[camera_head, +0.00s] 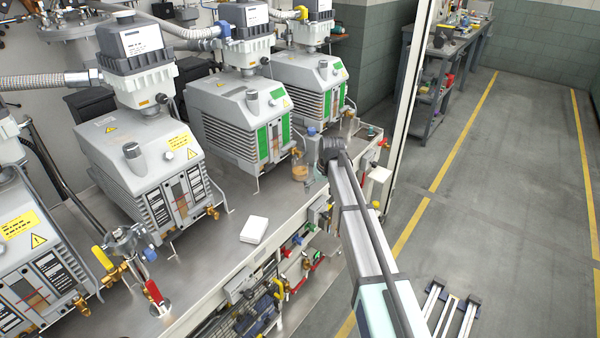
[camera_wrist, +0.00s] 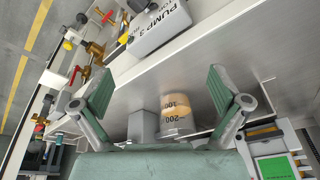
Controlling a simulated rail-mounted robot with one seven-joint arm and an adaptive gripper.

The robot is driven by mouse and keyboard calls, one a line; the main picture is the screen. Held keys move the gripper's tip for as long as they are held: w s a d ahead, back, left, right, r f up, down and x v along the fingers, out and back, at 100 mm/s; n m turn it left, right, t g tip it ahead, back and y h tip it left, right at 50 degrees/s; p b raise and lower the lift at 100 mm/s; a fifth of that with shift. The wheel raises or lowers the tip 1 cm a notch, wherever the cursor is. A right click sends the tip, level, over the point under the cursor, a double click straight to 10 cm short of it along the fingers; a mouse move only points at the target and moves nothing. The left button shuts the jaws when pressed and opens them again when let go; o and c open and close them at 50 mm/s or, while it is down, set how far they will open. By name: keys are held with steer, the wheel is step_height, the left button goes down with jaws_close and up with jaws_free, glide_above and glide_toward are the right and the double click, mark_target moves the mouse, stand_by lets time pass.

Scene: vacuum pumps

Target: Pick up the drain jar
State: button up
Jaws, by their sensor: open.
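The drain jar (camera_head: 300,172) is a small clear jar with amber contents. It stands on the bench in front of the middle of the three pumps most fully in view. In the wrist view the jar (camera_wrist: 177,112) shows 100 and 200 marks and lies between the spread fingers, nearer the right one. My gripper (camera_wrist: 160,95) is open and empty. In the head view my gripper (camera_head: 316,152) is just right of the jar; its fingers are hard to make out there.
Grey pumps with brass taps (camera_head: 298,153) stand close behind the jar. A white box marked PUMP 3 (camera_wrist: 152,28) and brass and red valves (camera_wrist: 88,50) lie beyond the fingers. Another clear jar (camera_head: 348,124) stands farther back. A white block (camera_head: 254,230) sits on the bench (camera_head: 205,262).

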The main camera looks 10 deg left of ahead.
steer(key=w+a+r+n+t, duration=0.1)
steer(key=w+a+r, duration=0.2)
steer(key=w+r, duration=0.35)
steer(key=w+a+r+n, duration=0.1)
steer(key=w+a+r, duration=0.2)
steer(key=r, duration=0.6)
steer(key=p, duration=0.2)
glide_toward(300, 162)
step_height(300, 162, down, 2)
steer(key=s, duration=0.2)
steer(key=shift+y, duration=0.4)
steer(key=shift+p+x, duration=0.8)
steer(key=shift+x, duration=2)
steer(key=shift+d, duration=0.1)
steer(key=c, duration=1.5)
steer(key=shift+r, duration=0.1)
steer(key=shift+w, duration=0.1)
